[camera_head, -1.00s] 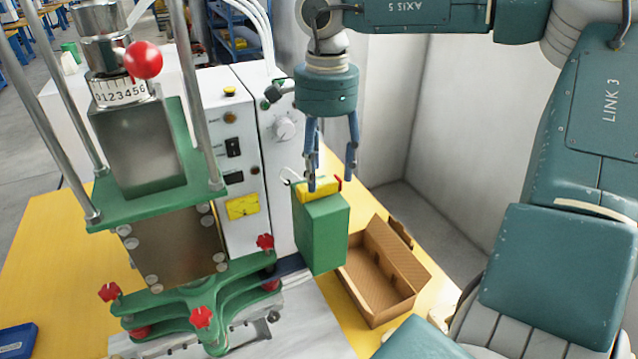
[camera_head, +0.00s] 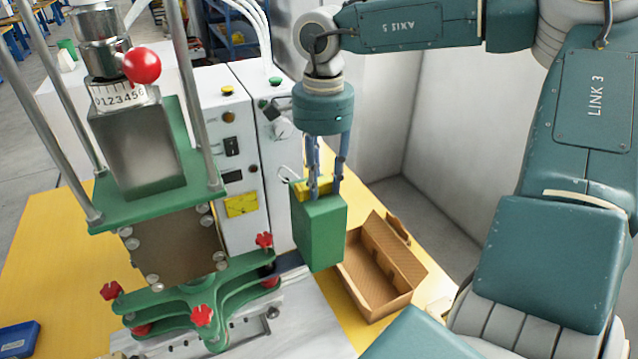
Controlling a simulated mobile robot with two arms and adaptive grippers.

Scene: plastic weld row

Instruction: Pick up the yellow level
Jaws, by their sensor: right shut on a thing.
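The yellow level (camera_head: 312,188) is a small yellow block at the top of a green box (camera_head: 319,232), in the middle of the head view. My right gripper (camera_head: 322,190) points down over the green box with its blue fingers shut on the yellow level. The fingers partly cover the level, and I cannot tell whether it still touches the box. My left gripper does not show.
An open cardboard box (camera_head: 378,268) stands on the yellow table (camera_head: 60,245), right of the green box. A green press (camera_head: 150,200) with red knobs stands to the left. A white control cabinet (camera_head: 232,150) is close behind the gripper.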

